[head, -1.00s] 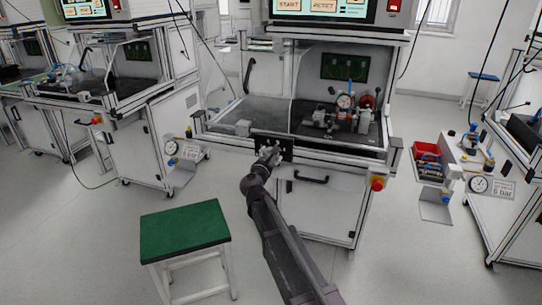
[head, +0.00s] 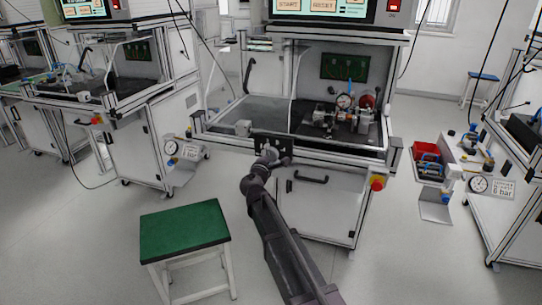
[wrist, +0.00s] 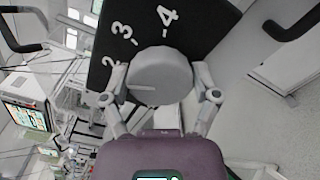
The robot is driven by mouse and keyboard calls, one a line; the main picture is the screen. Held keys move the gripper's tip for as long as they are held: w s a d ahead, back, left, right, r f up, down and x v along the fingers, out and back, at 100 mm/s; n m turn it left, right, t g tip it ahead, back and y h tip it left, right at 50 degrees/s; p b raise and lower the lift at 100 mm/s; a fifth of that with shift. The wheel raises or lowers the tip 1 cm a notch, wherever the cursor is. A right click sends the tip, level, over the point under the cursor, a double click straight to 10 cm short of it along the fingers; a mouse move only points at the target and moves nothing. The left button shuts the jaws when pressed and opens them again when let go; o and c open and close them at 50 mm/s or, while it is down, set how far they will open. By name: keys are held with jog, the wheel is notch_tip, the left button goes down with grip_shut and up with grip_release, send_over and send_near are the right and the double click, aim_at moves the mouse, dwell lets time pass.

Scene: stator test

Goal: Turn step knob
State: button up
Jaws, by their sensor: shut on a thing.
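The step knob (wrist: 160,72) is a round grey disc with a pale line on its face, pointing left in the wrist view. It sits on a black panel (wrist: 185,35) printed with white figures, of which 2, 3 and 4 are readable. My gripper (wrist: 161,95) has one finger on each side of the knob and is shut on it. In the head view my gripper (head: 268,154) is at the black panel (head: 284,147) on the front of the middle workstation; the knob is largely hidden there.
The workstation's bench (head: 265,112) carries a device with a gauge (head: 345,101). A black door handle (head: 311,180) is below the panel, and a red and yellow emergency stop (head: 377,183) is to the right. A green stool (head: 185,230) stands on the floor left of my arm.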

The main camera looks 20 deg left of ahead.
jog(key=shift+w, duration=0.1)
jog(key=o, duration=1)
jog(key=shift+c, duration=0.2)
jog(key=s, duration=1.2)
